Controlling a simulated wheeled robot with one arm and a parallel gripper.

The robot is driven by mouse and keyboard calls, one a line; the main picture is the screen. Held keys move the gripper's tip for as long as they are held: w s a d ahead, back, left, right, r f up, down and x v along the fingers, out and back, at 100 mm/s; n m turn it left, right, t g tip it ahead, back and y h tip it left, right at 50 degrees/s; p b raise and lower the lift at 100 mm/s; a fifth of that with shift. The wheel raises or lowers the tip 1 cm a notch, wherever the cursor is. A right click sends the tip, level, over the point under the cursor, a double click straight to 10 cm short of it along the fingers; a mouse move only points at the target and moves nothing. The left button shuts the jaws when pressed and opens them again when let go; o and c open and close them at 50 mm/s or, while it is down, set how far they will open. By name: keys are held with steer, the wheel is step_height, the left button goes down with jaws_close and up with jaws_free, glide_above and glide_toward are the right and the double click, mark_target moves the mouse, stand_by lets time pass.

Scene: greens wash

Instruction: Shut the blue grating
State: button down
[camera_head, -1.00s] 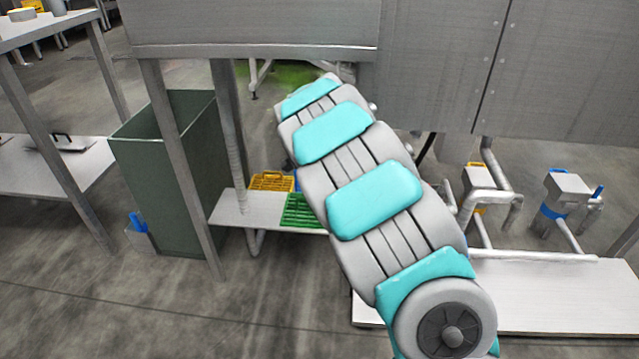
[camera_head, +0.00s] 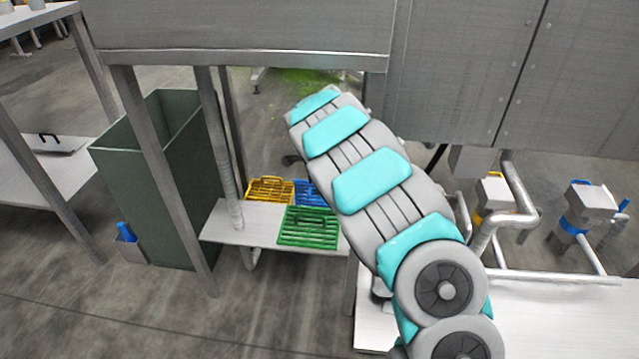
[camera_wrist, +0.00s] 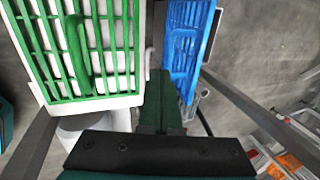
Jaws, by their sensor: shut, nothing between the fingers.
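The blue grating (camera_head: 307,192) lies at the back of the low shelf, partly hidden by my arm in the head view. In the wrist view the blue grating (camera_wrist: 187,45) stands right of centre, with slats and a raised handle. I cannot tell whether it is fully shut. My gripper (camera_wrist: 162,78) is shut and empty, its dark green fingers together, pointing toward the gap between the green grating and the blue one. Their tips appear close to the blue grating's near left edge; contact is unclear. In the head view my gripper is hidden behind my arm.
A green grating (camera_head: 306,229) with a handle lies in front; it fills the left of the wrist view (camera_wrist: 80,50). A yellow grating (camera_head: 269,190) is at the left. The shelf (camera_head: 240,232) has metal legs. A tall green bin (camera_head: 150,140) stands left, and steel panels hang above.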

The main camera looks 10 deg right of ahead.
steer(key=x, duration=0.6)
steer(key=shift+f, duration=0.35)
steer(key=shift+w+d, duration=0.1)
steer(key=shift+d, duration=0.1)
